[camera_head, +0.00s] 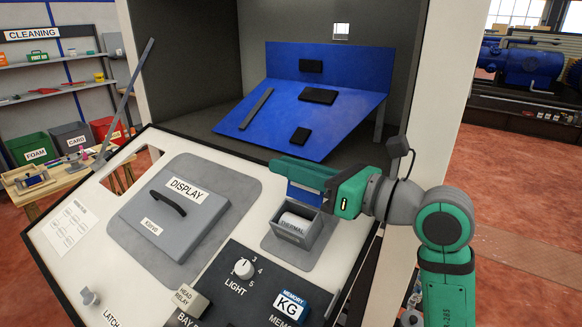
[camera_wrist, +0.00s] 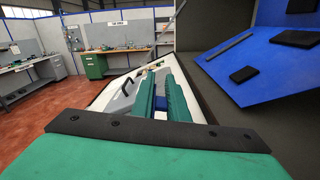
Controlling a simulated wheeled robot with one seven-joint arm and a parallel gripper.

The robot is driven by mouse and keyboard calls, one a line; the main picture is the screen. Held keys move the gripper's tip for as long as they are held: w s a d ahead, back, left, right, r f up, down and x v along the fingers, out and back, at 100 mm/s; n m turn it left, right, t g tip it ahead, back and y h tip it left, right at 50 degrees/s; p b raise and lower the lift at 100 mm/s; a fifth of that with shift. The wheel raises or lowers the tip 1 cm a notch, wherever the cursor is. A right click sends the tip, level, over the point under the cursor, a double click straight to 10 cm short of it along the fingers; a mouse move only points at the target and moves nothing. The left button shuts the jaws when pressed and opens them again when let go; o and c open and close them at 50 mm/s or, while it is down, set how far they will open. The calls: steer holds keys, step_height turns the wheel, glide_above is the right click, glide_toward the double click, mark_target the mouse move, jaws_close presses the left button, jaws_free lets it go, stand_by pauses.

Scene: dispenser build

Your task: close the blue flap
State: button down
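The blue flap (camera_head: 306,195) stands raised at the back of a small grey open-topped box, just below my gripper's fingers. A white roll marked THERMAL (camera_head: 293,221) shows inside the box. My gripper (camera_head: 298,174) reaches in from the right, its green fingers just above and behind the flap. I cannot tell whether they touch it. In the wrist view my gripper's fingers (camera_wrist: 160,92) lie close together and point ahead over the panel. A narrow strip of blue shows between them. Whether they are shut on anything is unclear.
A grey DISPLAY cover (camera_head: 175,215) with a black handle lies left on the sloping white panel.

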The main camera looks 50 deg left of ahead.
steer(key=shift+s+n, duration=0.1)
steer(key=shift+n, duration=0.3)
stand_by(0.4)
steer(key=shift+s+d+f+n, duration=0.45)
steer(key=shift+s+n, duration=0.6)
steer(key=shift+n, duration=1.9)
steer(key=shift+s+d+f+n, duration=0.25)
steer(key=shift+s+f+n, duration=0.6)
steer(key=shift+n, duration=2.05)
steer(key=shift+s+d+f+n, duration=0.3)
steer(key=shift+s+n, duration=1)
steer(key=shift+n, duration=1.65)
steer(key=c, duration=1.8)
jaws_free()
